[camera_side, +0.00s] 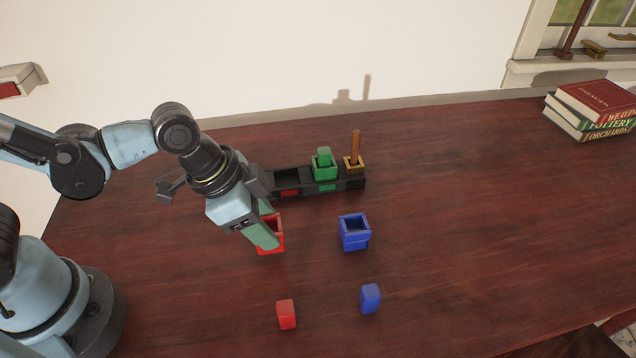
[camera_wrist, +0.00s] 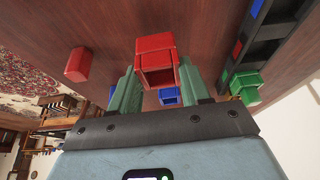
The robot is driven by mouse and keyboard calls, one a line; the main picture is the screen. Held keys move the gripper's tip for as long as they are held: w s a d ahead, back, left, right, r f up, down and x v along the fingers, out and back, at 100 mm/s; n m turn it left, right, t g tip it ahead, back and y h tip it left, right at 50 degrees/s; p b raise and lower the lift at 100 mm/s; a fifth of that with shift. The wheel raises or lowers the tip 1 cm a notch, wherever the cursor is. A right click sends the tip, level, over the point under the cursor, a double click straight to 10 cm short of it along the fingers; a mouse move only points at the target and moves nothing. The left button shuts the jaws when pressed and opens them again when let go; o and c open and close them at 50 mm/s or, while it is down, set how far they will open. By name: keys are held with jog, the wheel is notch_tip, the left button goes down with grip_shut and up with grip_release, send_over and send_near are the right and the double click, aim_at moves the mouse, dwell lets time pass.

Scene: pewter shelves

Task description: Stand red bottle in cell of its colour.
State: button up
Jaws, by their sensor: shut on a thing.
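No bottle shape is plain in view. The red thing at my gripper (camera_side: 268,226) is an open-topped red box (camera_side: 275,246). My green fingers are shut on its sides; the near finger hides part of it in the side view. In the wrist view, the red box (camera_wrist: 155,44) sits between the fingers of my gripper (camera_wrist: 158,66). I cannot tell whether it touches the table. The black rack (camera_side: 349,184) stands behind. Its cell with a red tag (camera_side: 290,192) looks empty. A green container (camera_side: 325,171) stands in the green-tagged cell.
A gold box with a brown stick (camera_side: 355,146) stands in the rack's right cell. A blue open box (camera_side: 354,240) is right of my gripper. A red block (camera_side: 286,314) and a blue block (camera_side: 370,298) lie in front. Books (camera_side: 590,112) are far right.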

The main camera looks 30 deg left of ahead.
jog(key=s+d+r, duration=0.6)
jog(key=s+r, duration=0.2)
jog(key=s, duration=0.2)
send_over(284, 185)
notch_tip(284, 185, down, 6)
jog(key=shift+f, duration=2)
jog(key=shift+f, duration=0.1)
jog(key=o, duration=1.2)
jog(key=shift+c, duration=0.2)
